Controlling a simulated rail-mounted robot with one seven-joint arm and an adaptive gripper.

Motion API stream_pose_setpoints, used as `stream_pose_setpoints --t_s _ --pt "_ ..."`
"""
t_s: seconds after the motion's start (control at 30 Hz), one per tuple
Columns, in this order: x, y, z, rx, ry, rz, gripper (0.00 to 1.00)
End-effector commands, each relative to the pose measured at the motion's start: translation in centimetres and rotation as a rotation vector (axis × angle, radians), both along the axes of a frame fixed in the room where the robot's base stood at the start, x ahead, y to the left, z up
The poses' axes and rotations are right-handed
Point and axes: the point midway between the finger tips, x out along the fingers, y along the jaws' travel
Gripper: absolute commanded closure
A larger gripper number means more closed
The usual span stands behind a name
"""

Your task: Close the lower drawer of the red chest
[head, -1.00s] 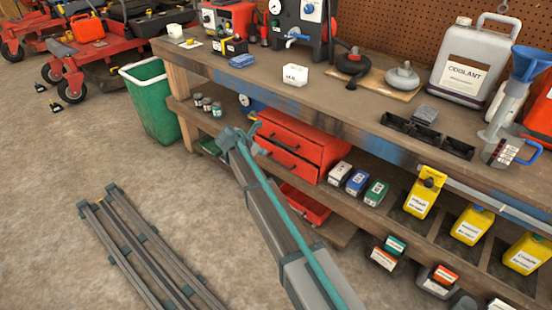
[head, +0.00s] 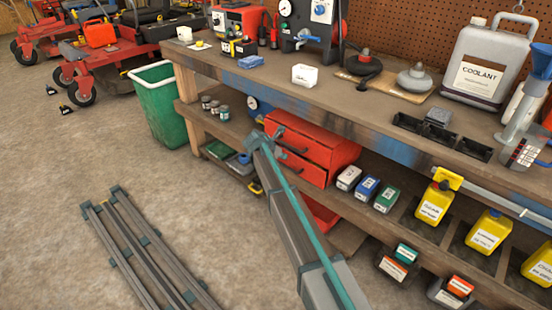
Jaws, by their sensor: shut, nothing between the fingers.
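The red chest (head: 338,151) stands on the lower shelf of the workbench. Its upper drawer front with a dark handle faces me. The lower drawer (head: 313,172) shows below it, its left part hidden behind my arm. I cannot tell how far, if at all, the lower drawer stands out. My gripper (head: 256,143) is at the far end of my arm, at the chest's left front side. Its jaws are shut with nothing held. The fingertips are small and partly hidden, and I cannot tell whether they touch the chest.
Small boxes (head: 367,187) stand right of the chest, with yellow bottles (head: 434,204) beyond. The workbench top (head: 330,96) overhangs the shelf. A red item (head: 322,216) lies below the chest.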

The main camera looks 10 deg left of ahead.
Motion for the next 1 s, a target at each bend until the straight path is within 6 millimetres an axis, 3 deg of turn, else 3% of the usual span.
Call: stream_pose_setpoints --t_s 0.2,0.67,1.0 --pt "1.5 -0.9 0.0 0.001 -0.001 0.0 1.0" --pt "1.8 -1.1 0.1 0.0 0.0 0.0 1.0" --pt "4.1 -2.5 0.2 -0.001 -0.001 0.0 1.0"
